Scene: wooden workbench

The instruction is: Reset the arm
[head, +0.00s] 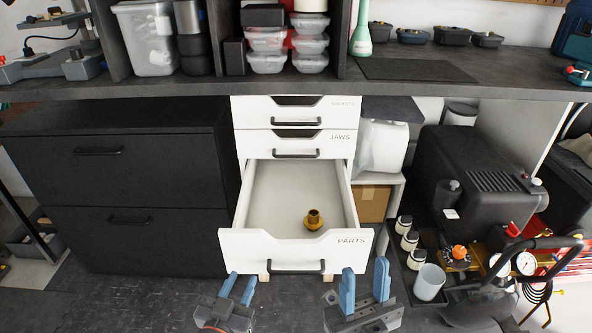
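My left gripper (238,289) is low in the head view, in front of the open drawer, with its blue fingers apart and nothing between them. My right gripper (365,288) is to its right, also with its blue fingers spread and empty. Both are apart from the drawer handle (297,267), as far as this view shows. The white drawer marked PARTS (258,243) is pulled out. A brass-coloured flanged fitting (313,220) stands inside it near the front.
Closed drawers marked JAWS (342,147) and SOCKETS are above. A black cabinet (110,190) stands at left. At right are a black compressor (480,190), a tray with several small jars and a grey cup (429,283). The dark workbench top (200,88) runs above.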

